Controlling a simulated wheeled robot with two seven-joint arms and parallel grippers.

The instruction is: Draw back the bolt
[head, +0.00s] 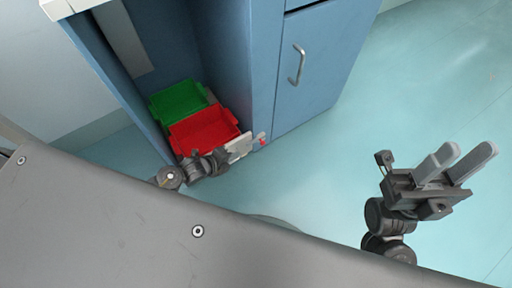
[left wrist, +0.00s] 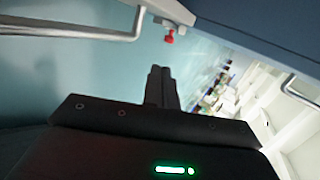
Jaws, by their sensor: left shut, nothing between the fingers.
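The bolt shows as a small red knob (head: 262,137) at the lower front edge of the blue cabinet. In the left wrist view the red knob (left wrist: 170,37) hangs by a pale metal piece, beyond and slightly right of my fingertips. My left gripper (head: 243,146) is shut and empty, close beside the knob on its left. Its dark, closed fingers (left wrist: 160,70) show in the left wrist view, apart from the knob in the picture. The rest of the bolt is too small to make out. My right gripper (head: 468,150) is open and empty, over the floor at the right.
A green bin (head: 178,100) and a red bin (head: 203,130) sit in the cabinet's open bay, beside my left gripper. A blue door (head: 322,65) with a metal handle (head: 298,64) is right of the bay. The floor (head: 430,90) at right is clear.

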